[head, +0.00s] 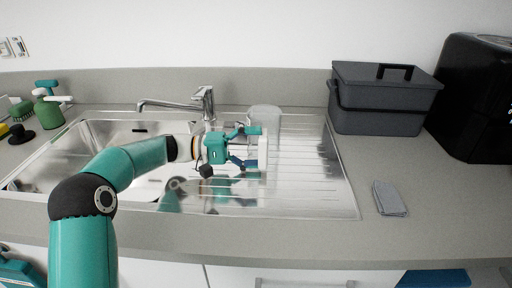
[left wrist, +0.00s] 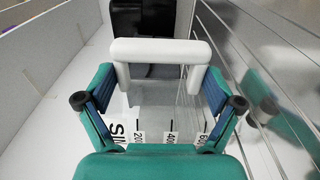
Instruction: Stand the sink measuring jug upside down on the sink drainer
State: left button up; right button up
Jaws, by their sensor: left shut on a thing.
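The clear measuring jug (head: 264,116) with a white handle (head: 263,152) is at the left part of the ribbed sink drainer (head: 310,185). In the left wrist view the jug (left wrist: 165,98) is between the fingers, with the white handle beyond. Its printed numbers rise toward the drainer side, so it looks upside down. I cannot tell whether its rim touches the drainer. My right gripper is not in view.
The sink basin (head: 110,135) and tap (head: 205,100) are left of the jug. A grey lidded box (head: 380,105) and black appliance (head: 480,95) stand at right. A folded grey cloth (head: 389,198) lies on the counter. A green bottle (head: 48,112) stands far left. The drainer's right part is clear.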

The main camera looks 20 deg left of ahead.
pick_arm(q)
jog(key=shift+f+b, duration=0.45)
jog(key=shift+f, duration=0.05)
dwell(0.5)
jog(key=o, duration=1.4)
jog(key=shift+c, duration=0.2)
jog(key=v, duration=1.1)
jog(key=shift+s+a+f, duration=0.1)
jog(key=shift+a, duration=0.25)
jog(key=shift+s+f, duration=0.1)
jog(key=shift+s, duration=0.05)
